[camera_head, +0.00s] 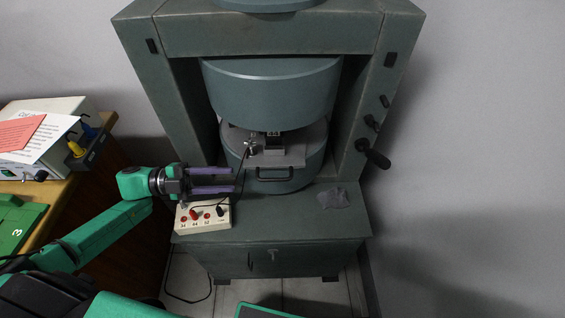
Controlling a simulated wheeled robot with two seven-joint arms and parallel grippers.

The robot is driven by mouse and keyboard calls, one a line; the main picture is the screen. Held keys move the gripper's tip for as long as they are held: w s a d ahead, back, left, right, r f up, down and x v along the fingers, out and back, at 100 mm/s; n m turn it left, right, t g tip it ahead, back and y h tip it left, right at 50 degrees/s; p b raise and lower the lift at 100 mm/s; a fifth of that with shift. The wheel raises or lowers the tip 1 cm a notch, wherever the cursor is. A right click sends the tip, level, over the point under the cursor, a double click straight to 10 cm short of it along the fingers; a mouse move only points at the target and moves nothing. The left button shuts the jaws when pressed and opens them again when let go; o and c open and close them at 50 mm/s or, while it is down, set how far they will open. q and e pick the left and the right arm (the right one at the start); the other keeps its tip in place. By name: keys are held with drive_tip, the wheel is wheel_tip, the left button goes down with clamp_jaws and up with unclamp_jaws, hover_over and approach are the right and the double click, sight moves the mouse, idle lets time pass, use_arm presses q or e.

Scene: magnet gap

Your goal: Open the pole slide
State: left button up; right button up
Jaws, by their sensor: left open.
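The pole slide (283,157) is a grey plate on top of the lower pole, in the gap under the large upper pole (272,90). A dark bar handle (275,173) sits at its front edge. My left gripper (234,180) comes in from the left, with its two purple fingers apart and empty. The fingertips point right, a short way left of the handle, and appear not to touch it. A small probe on a stand (251,146) with a dark cable is at the left of the plate. My right gripper does not show.
A white terminal box (203,216) with red and black plugs stands on the ledge just below my left gripper. A crumpled grey cloth (333,198) lies on the ledge at right. A dark crank (373,154) sticks out from the right column. A wooden table (55,190) with an instrument is at left.

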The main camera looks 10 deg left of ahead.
sight(287, 179)
use_arm(q)
drive_tip(key=x, duration=0.6)
drive_tip(key=shift+s+d+r, duration=0.3)
drive_tip(key=shift+r, duration=0.05)
drive_tip(key=p+x, duration=0.1)
drive_tip(key=x, duration=0.6)
drive_tip(key=shift+w+f, duration=0.1)
drive_tip(key=shift+f, duration=0.05)
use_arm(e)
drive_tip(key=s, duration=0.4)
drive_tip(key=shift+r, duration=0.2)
use_arm(q)
clamp_jaws()
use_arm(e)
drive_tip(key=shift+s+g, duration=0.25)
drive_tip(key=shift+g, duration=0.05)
